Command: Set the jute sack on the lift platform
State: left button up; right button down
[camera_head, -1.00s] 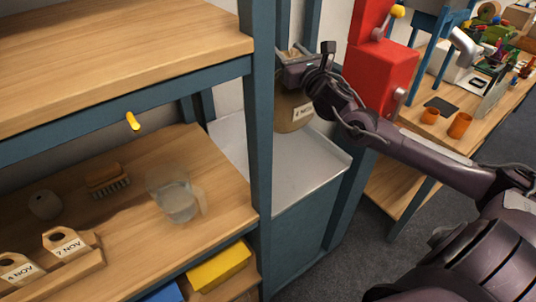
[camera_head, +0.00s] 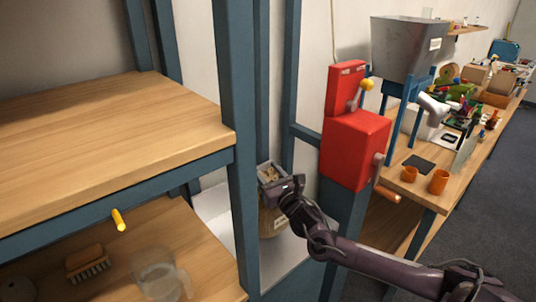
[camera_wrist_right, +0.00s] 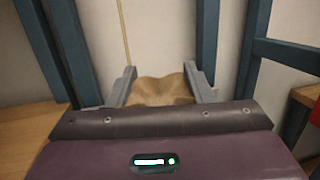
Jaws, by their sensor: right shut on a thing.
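The jute sack (camera_head: 272,218) is a tan, upright bag with a pale label and brown contents showing at its open top. It is over the light grey lift platform (camera_head: 212,206), behind the blue post. I cannot tell whether its base touches the platform. My right gripper (camera_head: 271,176) is shut on the sack's top rim. In the right wrist view, the gripper's two grey fingers (camera_wrist_right: 161,88) stand on either side of the sack's tan cloth (camera_wrist_right: 160,91). The sack's lower part is hidden there. My left gripper is not in view.
The blue shelf post (camera_head: 237,160) stands just left of the sack. A red machine (camera_head: 352,148) with a yellow knob is to the right. Wooden shelves (camera_head: 110,130) are at left, with a brush (camera_head: 88,262) and a clear jug (camera_head: 160,275) below. Orange cups (camera_head: 438,182) stand on the right bench.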

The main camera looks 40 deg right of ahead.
aim_at(271, 222)
jog(key=shift+w+f, duration=0.15)
jog(key=shift+f, duration=0.35)
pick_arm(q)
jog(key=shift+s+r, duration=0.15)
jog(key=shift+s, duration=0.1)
pick_arm(e)
jog(key=shift+f, duration=2)
jog(key=c, duration=1.1)
grip_release()
jog(key=shift+f, duration=0.35)
jog(key=o, duration=0.4)
jog(key=shift+r, duration=0.1)
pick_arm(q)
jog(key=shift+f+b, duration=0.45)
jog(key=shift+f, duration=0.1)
pick_arm(e)
jog(key=s+a+f, duration=0.1)
jog(key=s, duration=1.1)
jog(key=shift+a+f, duration=0.15)
jog(key=shift+f, duration=0.2)
jog(key=shift+s, duration=0.1)
